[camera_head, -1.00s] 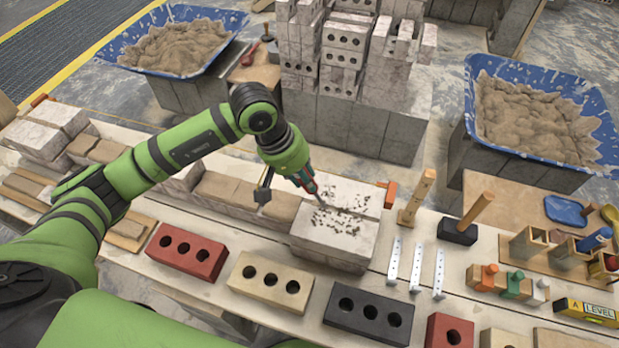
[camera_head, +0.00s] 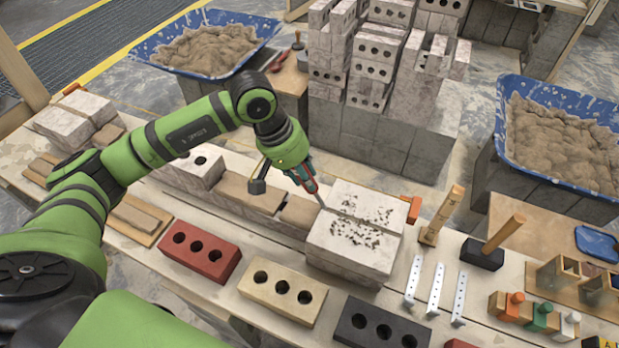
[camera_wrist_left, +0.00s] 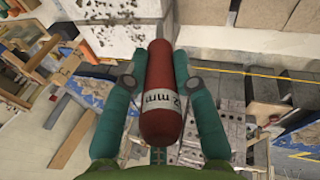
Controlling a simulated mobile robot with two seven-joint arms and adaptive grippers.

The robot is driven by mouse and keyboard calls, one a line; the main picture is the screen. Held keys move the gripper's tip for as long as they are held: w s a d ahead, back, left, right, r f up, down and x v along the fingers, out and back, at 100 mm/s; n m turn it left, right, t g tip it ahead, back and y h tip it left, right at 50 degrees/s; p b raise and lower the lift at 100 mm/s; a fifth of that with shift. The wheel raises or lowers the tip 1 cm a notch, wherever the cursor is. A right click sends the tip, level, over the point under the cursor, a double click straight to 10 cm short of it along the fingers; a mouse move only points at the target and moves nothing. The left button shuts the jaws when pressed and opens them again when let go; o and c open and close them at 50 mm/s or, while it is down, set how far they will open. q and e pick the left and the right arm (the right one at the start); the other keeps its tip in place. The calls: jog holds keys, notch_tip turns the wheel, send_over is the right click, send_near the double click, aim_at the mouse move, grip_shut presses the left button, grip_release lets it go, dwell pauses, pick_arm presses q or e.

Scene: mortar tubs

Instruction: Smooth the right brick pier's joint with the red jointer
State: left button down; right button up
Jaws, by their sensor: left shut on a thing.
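The right brick pier (camera_head: 345,250) is a pale block with a joint (camera_head: 352,216) across its top and dark mortar crumbs on both sides. My left gripper (camera_head: 303,174) is over the pier's left edge, shut on the red jointer (camera_head: 312,187). The jointer slants down, its thin tip at the left end of the joint; I cannot tell if it touches. In the left wrist view, the jointer's red handle (camera_wrist_left: 160,75) has a white size label and sits between the teal fingers. The pier's pale top (camera_wrist_left: 100,12) shows beyond it. My right gripper is out of view.
Red (camera_head: 200,252), cream (camera_head: 281,287) and dark (camera_head: 378,325) holed bricks lie along the front. White perforated strips (camera_head: 435,288) and a wood-handled mallet (camera_head: 483,252) are right of the pier. A blue mortar tub (camera_head: 512,165) stands behind at right.

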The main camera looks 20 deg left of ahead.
pick_arm(q)
jog(key=d+r, duration=0.3)
jog(key=r, duration=0.3)
jog(key=shift+d+p, duration=0.25)
jog(key=shift+p, duration=0.05)
dwell(0.7)
jog(key=shift+s, duration=0.15)
dwell(0.8)
